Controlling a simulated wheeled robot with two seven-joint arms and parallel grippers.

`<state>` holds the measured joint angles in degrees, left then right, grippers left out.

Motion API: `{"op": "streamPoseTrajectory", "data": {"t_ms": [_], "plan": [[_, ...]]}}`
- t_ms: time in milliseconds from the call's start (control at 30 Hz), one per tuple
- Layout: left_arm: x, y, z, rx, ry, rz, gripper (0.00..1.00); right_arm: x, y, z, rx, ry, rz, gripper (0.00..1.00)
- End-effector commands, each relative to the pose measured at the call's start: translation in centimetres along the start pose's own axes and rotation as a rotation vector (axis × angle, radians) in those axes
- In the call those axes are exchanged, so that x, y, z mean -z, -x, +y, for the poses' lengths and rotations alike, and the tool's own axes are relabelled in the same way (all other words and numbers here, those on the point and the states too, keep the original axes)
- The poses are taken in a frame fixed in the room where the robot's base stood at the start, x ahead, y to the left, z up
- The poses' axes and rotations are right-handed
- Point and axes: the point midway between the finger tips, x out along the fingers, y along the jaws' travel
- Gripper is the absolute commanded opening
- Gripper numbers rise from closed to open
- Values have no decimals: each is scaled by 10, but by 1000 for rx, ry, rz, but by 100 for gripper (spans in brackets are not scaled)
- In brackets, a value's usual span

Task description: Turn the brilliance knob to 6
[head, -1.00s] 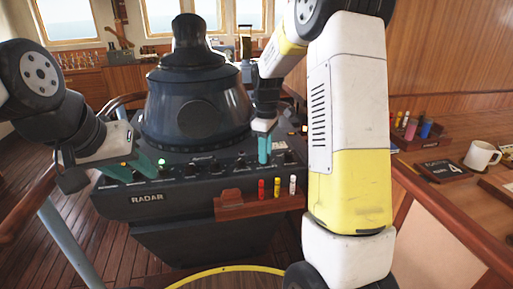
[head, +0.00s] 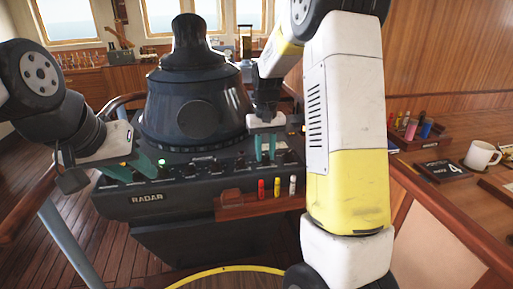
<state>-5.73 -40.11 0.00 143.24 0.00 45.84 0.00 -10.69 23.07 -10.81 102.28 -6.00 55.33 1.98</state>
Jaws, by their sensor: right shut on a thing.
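The dark radar console (head: 148,199) stands in the middle, with a row of small knobs along its sloping front panel. The knob labels and the number pointed at are too small to read. My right gripper (head: 265,158) reaches down to the right part of the panel. Its two teal fingers are shut on a knob, which they mostly hide; I cannot read whether it is the brilliance knob. My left gripper (head: 128,172) is at the panel's left end, its teal fingers apart, near a green lit lamp (head: 161,162) and a dark knob.
A wooden rack (head: 232,203) with red, yellow and white markers hangs on the console front. A mug (head: 482,155), a card with a 4 (head: 443,170) and a marker holder stand on the wooden desk at right. A rail (head: 28,205) runs at left.

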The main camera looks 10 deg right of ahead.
Motion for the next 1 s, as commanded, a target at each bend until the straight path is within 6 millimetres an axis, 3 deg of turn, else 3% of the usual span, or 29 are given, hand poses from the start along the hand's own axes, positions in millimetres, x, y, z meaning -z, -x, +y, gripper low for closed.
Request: {"op": "streamPoseTrajectory", "data": {"t_ms": [1000], "plan": [[0,0,0,0,0,0,36,2,2,0,3,-950,6,0]]}}
